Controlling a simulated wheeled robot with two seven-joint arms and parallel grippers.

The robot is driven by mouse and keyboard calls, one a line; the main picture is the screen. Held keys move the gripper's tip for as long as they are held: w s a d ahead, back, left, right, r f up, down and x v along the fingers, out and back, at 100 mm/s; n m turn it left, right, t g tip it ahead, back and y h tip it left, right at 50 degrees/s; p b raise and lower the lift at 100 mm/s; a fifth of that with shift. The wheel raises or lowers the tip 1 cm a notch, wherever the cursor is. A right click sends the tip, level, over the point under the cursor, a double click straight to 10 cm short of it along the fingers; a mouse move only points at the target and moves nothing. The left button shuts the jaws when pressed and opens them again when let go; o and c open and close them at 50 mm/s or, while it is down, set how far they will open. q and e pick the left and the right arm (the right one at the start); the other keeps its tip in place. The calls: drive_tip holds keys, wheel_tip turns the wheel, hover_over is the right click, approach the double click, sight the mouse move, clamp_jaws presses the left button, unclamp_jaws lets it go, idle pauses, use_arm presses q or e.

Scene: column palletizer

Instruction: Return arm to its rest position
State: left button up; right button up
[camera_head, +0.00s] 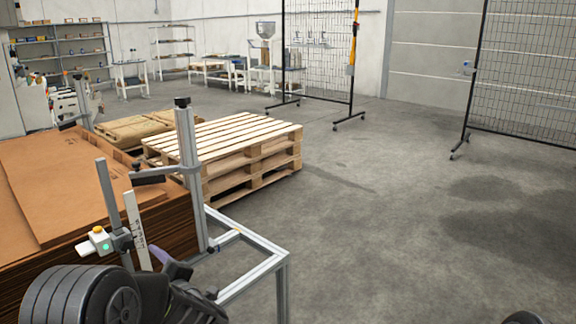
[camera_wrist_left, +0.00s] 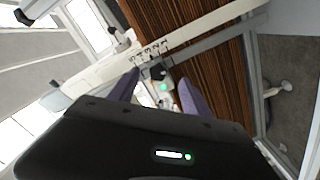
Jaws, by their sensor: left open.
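My left gripper (camera_head: 172,266) is at the bottom left of the head view, beside the metal frame (camera_head: 245,238) of the cardboard stack. Much of it is hidden behind my own dark arm. In the left wrist view my left gripper (camera_wrist_left: 160,92) shows two purple fingers spread apart with nothing held between them. My right gripper is not seen.
A tall stack of brown cardboard sheets (camera_head: 70,185) stands at the left inside the frame's posts. Wooden pallets (camera_head: 235,140) are piled behind it. Mesh fence panels (camera_head: 525,75) stand at the back. The concrete floor (camera_head: 400,220) is clear at centre and right.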

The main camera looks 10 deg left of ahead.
use_arm(q)
drive_tip(key=w+d+f+m+t+h, duration=0.2)
drive_tip(key=w+d+f+m+h, duration=0.1)
drive_tip(key=d+f+m+h, duration=0.45)
drive_tip(key=s+d+f+m+g+h, duration=0.1)
drive_tip(key=s+d+f+m+h, duration=0.15)
drive_tip(key=d+f, duration=0.45)
drive_tip(key=s+d+f+m+g+h, duration=0.2)
drive_tip(key=s+d+f+m, duration=0.3)
drive_tip(key=f, duration=0.4)
drive_tip(key=s+d+f+m+g+h, duration=0.3)
drive_tip(key=s+d+f+g+h, duration=0.15)
drive_tip(key=s+d+f, duration=0.65)
drive_tip(key=s+d+f+m+g+h, duration=0.1)
drive_tip(key=s+f+g, duration=0.1)
drive_tip(key=s, duration=0.7)
drive_tip(key=s+d+f+g+h, duration=0.1)
drive_tip(key=s+d+f+g, duration=0.15)
drive_tip(key=s, duration=0.55)
wheel_tip(320, 180, up, 18)
drive_tip(key=p, duration=1.7)
drive_tip(key=shift+w+a+r+p, duration=0.15)
drive_tip(key=shift+a+r+p, duration=0.15)
drive_tip(key=shift+p, duration=0.1)
